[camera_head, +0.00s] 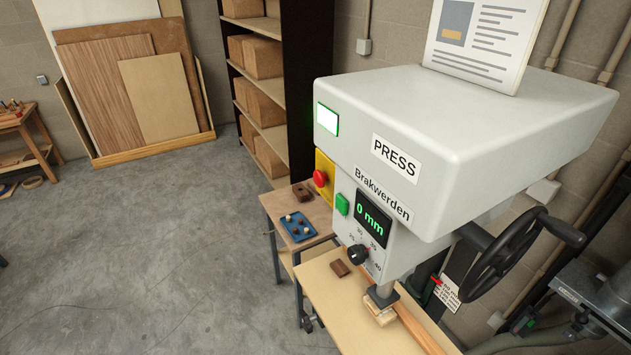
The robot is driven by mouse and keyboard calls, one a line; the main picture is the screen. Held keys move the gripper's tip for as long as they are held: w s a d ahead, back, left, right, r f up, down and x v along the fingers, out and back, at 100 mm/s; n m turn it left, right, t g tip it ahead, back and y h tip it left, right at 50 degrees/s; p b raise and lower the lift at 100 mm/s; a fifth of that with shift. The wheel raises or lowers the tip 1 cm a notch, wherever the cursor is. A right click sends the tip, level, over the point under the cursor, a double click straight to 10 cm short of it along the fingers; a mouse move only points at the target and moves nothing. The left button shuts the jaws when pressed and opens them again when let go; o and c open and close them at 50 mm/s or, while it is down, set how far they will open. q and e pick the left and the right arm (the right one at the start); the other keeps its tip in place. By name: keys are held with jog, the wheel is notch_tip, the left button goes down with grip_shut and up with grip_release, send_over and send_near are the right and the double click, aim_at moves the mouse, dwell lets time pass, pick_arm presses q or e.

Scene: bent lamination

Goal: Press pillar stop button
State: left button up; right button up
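The press (470,140) is a large light-grey machine labelled PRESS on the right half of the head view. A red round stop button (320,178) sits on a yellow plate (324,165) at the left side of the press pillar. Neither of my grippers shows in the view, and nothing touches the red button.
A wooden bench (336,303) holds a small brown block under the press. A side table (276,208) carries a blue tray (298,227). A black handwheel (508,259) sticks out at the right.

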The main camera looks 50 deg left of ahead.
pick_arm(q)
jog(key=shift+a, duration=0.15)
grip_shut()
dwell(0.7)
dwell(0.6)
